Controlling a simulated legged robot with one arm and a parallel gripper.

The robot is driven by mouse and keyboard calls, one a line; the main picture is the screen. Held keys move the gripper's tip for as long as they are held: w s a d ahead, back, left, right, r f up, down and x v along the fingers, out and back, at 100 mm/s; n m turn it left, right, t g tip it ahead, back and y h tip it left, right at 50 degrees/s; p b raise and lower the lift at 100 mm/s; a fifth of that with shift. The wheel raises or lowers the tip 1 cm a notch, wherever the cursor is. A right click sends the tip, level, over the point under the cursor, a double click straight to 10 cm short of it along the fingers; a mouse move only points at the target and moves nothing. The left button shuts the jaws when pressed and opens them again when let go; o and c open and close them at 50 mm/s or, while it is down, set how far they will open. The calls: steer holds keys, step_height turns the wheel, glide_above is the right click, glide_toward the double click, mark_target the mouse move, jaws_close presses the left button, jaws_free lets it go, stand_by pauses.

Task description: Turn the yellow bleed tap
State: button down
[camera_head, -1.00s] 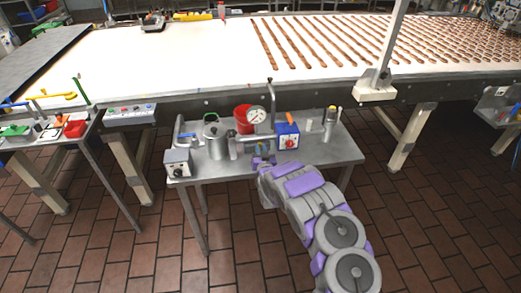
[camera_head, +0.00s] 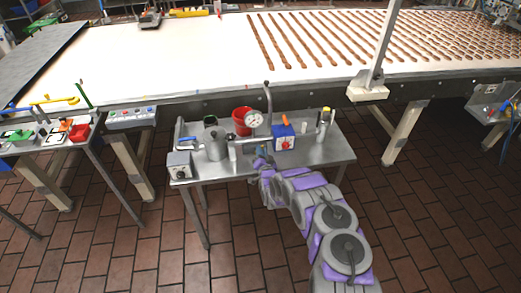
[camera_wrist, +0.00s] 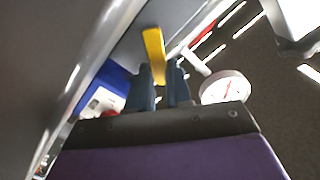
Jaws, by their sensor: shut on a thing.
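The yellow bleed tap (camera_wrist: 154,52) shows in the wrist view as a flat yellow lever with its lower end between my two dark fingers. My gripper (camera_wrist: 162,76) is shut on it. In the head view my gripper (camera_head: 262,155) is over the steel table, just below the pipe and gauge. The yellow tap cannot be made out there, as my gripper is in front of that spot.
A blue box with a red knob (camera_head: 284,138) is close on the right. A metal pot (camera_head: 214,146), red bucket (camera_head: 242,121) and grey switch box (camera_head: 180,168) stand left and behind. A flask (camera_head: 323,128) is further right. The table's front right (camera_head: 335,153) is clear.

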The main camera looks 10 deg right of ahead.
steer(key=shift+d, duration=0.1)
stand_by(0.3)
steer(key=c, duration=1)
jaws_free()
steer(key=shift+c, duration=0.2)
steer(key=s+p, duration=0.3)
steer(key=s, duration=1.4)
steer(key=shift+s, duration=0.2)
steer(key=shift+f, duration=0.1)
